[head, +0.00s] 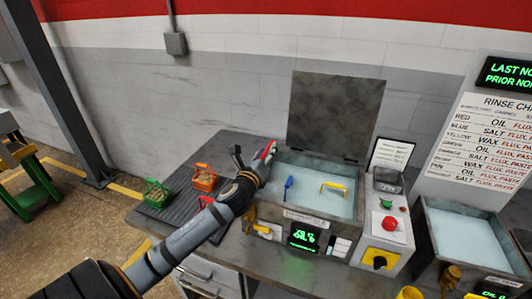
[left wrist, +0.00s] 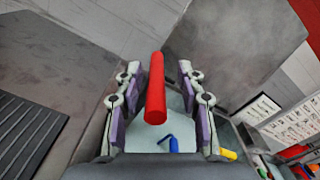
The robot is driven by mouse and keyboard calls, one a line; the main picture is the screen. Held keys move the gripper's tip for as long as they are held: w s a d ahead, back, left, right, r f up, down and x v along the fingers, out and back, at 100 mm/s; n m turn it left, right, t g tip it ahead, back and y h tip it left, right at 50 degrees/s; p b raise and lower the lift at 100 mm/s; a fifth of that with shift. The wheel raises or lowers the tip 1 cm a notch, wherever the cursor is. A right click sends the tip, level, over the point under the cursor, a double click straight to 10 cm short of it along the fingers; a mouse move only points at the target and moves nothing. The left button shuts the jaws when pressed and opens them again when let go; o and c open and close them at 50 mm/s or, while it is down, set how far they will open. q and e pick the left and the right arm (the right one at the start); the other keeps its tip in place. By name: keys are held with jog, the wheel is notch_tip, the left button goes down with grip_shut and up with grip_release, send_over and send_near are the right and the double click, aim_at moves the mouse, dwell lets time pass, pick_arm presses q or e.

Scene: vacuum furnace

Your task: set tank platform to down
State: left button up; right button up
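The rinse tank (head: 300,215) holds pale blue liquid, and its grey lid (head: 335,115) stands open behind it. A red bar-shaped handle (head: 268,149) is at the tank's back left corner. My left gripper (head: 262,160) is there, with its fingers on either side of the handle. In the left wrist view the red handle (left wrist: 156,90) lies between the open fingers, with a gap visible on its right side. A blue handle (head: 288,188) and a yellow handle (head: 333,186) show over the liquid. The platform itself cannot be made out. My right gripper is not visible.
A control box with a red button (head: 390,223) and a yellow-black switch (head: 379,262) stands right of the tank. A second tank (head: 467,237) is farther right. Green (head: 156,194) and orange (head: 205,179) baskets sit on the ribbed mat (head: 180,210) at left.

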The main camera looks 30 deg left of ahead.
pick_arm(q)
jog(key=shift+s+f, duration=0.1)
jog(key=shift+s, duration=0.1)
jog(key=v, duration=0.7)
jog(key=shift+d, duration=0.1)
jog(key=shift+s, duration=0.1)
